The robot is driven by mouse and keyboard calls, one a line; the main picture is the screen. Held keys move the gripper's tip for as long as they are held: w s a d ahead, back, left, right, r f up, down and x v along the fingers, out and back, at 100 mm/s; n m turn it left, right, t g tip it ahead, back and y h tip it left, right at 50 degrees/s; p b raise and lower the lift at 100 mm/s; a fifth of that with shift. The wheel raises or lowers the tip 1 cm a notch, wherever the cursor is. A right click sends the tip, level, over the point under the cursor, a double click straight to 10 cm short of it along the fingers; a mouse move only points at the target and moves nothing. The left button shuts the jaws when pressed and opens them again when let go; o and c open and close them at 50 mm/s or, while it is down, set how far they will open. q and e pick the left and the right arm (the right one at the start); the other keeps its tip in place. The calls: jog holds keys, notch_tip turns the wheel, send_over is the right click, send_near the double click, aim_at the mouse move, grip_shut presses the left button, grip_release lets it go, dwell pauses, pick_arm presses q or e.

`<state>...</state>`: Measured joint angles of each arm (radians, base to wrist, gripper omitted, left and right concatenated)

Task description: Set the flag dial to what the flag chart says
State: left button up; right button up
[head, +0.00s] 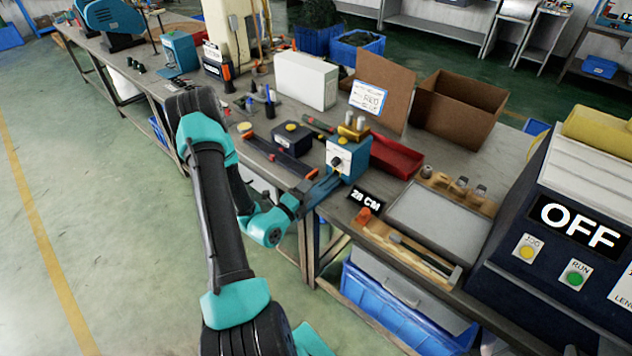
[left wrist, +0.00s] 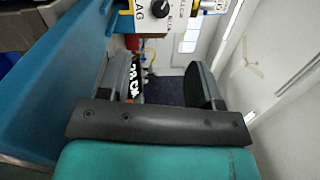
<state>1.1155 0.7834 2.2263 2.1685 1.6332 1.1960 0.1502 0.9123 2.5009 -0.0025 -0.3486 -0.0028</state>
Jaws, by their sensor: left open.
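The flag dial (head: 337,163) is a dark knob on the white face of a blue box (head: 352,155) on the bench. The flag chart (head: 368,97) is a white card with blue lettering on a brown board; one line seems to read "RED", the rest is too small to read surely. My left gripper (head: 318,188) is in front of the box, near the dial; its two fingers (left wrist: 163,72) are apart with nothing between them.
A red tray (head: 397,158) stands right of the box, and a "28 CM" sign (head: 366,197) in front. A black box with a yellow button (head: 292,138) is to the left. A machine marked "OFF" (head: 578,226) stands at right. A grey plate (head: 440,216) lies between.

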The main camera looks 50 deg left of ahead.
pick_arm(q)
jog(key=shift+s+d+f, duration=0.1)
jog(key=shift+s+d, duration=0.05)
jog(key=shift+s, duration=0.6)
jog(key=shift+s+d, duration=0.1)
jog(key=shift+s, duration=0.6)
